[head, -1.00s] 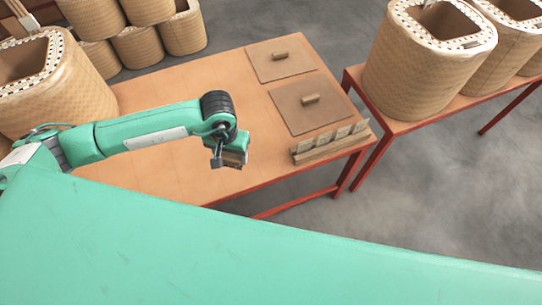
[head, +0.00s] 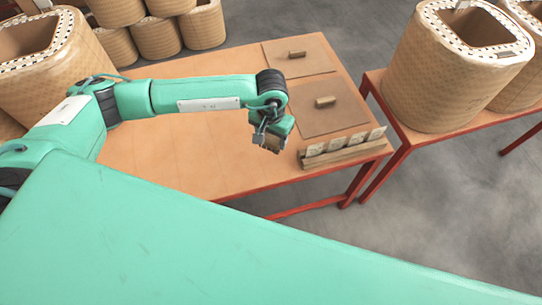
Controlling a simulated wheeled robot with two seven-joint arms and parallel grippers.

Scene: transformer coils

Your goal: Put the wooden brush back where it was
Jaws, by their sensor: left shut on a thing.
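My left gripper (head: 268,137) is above the wooden table (head: 185,150), near its front right part. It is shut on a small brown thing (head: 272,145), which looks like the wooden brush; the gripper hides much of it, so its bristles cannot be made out. The held thing is just left of a wooden rack (head: 345,152) and in front of a flat brown board (head: 312,123) with a small wooden block (head: 325,101) on it. My right gripper is out of view.
A second board (head: 318,64) with a wooden block (head: 297,54) lies farther back. A large woven coil (head: 45,75) stands on the table's left. Another coil (head: 450,85) stands on a red-framed table at right. The table's middle is clear. My green body covers the foreground.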

